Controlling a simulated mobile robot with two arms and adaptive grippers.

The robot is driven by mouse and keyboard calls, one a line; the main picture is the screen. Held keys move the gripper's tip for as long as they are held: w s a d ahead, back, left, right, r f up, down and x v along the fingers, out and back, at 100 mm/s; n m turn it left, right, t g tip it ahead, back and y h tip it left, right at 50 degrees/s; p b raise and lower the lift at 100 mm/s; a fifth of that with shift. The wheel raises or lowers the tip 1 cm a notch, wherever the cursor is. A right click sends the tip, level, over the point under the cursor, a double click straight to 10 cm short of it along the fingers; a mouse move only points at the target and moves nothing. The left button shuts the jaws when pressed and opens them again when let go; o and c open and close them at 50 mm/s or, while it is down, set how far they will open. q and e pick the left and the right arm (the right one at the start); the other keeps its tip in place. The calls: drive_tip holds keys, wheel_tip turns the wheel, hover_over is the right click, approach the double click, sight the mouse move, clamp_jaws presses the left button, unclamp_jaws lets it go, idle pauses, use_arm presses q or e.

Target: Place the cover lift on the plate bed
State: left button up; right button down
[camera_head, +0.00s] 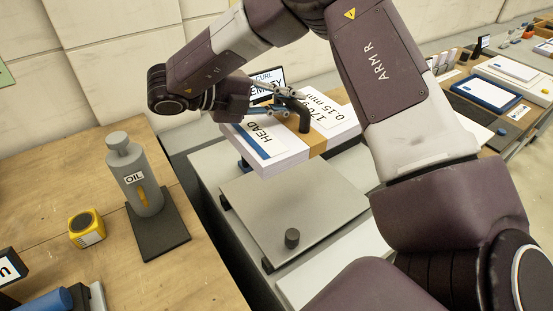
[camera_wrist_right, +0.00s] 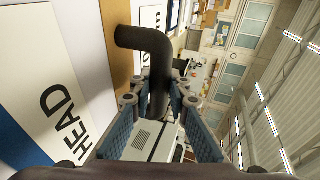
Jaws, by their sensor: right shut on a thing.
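The cover lift (camera_head: 275,150) is a thick white stack with a brown band, a "HEAD" label and a "0.15 mm" label. A dark bent handle (camera_head: 304,118) stands up from its band. My right gripper (camera_head: 286,98) is over the stack and shut on this handle; in the right wrist view the handle (camera_wrist_right: 158,60) passes between the blue-padded fingers. The grey flat plate bed (camera_head: 290,208), with a dark knob near its front corner, lies just in front of and below the stack. Whether the stack's underside touches anything is hidden. My left gripper is not in view.
An oil bottle (camera_head: 139,175) on a dark mat and a yellow tape measure (camera_head: 86,229) stand on the wooden table at left. A small display (camera_head: 268,78) stands behind the stack. At right, another bench holds a blue tray (camera_head: 486,95). My right arm covers the middle right.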

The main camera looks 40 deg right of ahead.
sight(292, 121)
drive_tip(key=shift+w, duration=0.25)
drive_tip(key=shift+s+f+b, duration=0.15)
drive_tip(key=shift+f+b, duration=0.2)
drive_tip(key=shift+b, duration=0.2)
drive_tip(key=f+b, duration=0.2)
drive_tip(key=s+f+b, duration=0.1)
drive_tip(key=f+b, duration=0.1)
drive_tip(key=shift+f+b, duration=0.1)
drive_tip(key=shift+b, duration=0.2)
drive_tip(key=shift+w+f+b, duration=0.2)
drive_tip(key=shift+f+b, duration=2.15)
drive_tip(key=shift+f, duration=4.9)
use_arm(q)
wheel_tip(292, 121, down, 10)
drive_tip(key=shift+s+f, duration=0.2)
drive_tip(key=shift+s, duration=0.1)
